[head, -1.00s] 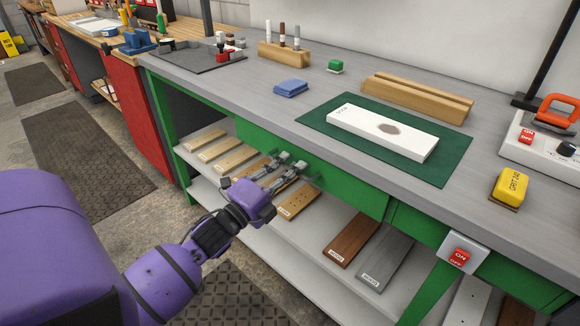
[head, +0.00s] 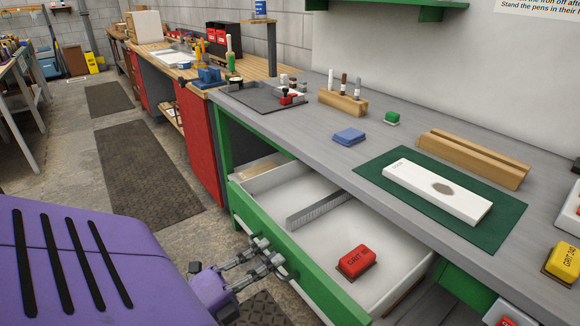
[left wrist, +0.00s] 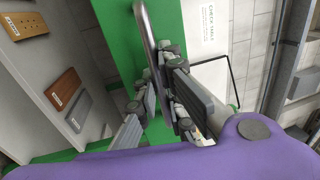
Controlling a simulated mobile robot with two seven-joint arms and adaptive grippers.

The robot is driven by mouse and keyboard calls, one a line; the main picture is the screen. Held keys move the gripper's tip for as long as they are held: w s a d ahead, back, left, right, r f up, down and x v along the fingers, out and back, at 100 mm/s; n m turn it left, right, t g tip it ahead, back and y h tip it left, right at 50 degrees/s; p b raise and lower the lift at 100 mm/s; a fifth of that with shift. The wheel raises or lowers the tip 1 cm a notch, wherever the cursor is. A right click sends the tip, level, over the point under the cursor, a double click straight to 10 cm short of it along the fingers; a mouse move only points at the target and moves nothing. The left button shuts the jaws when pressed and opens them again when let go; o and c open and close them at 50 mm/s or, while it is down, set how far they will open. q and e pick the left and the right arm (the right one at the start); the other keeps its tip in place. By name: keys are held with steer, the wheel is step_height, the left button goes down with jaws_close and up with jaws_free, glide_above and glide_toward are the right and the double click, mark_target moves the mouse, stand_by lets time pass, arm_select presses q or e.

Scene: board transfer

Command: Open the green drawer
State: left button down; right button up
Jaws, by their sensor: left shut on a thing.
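The green drawer (head: 306,268) is pulled well out from under the grey workbench, and its white interior shows in the head view. Inside lie a red grit block (head: 357,261) and a grey divider strip (head: 319,210). My left gripper (head: 264,254) is at the drawer's front face. In the left wrist view its fingers (left wrist: 158,95) are shut around the metal bar handle (left wrist: 148,40). The handle is hidden behind the fingers in the head view. My right gripper is not in view.
On the grey bench (head: 300,133) are a green mat (head: 505,220) with a white board (head: 438,192), a blue cloth (head: 349,136), a wooden pen block (head: 342,102) and a slotted wooden block (head: 475,158). Floor with dark mats (head: 150,165) is open at the left.

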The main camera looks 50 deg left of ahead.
arm_select(q)
steer(key=shift+r+v, duration=0.25)
steer(key=shift+v, duration=0.95)
steer(key=shift+r+v, duration=0.2)
steer(key=shift+v, duration=1)
steer(key=shift+s, duration=0.1)
steer(key=c, duration=2.1)
jaws_free()
steer(key=shift+s, duration=0.1)
steer(key=v, duration=1.2)
steer(key=shift+a, duration=0.1)
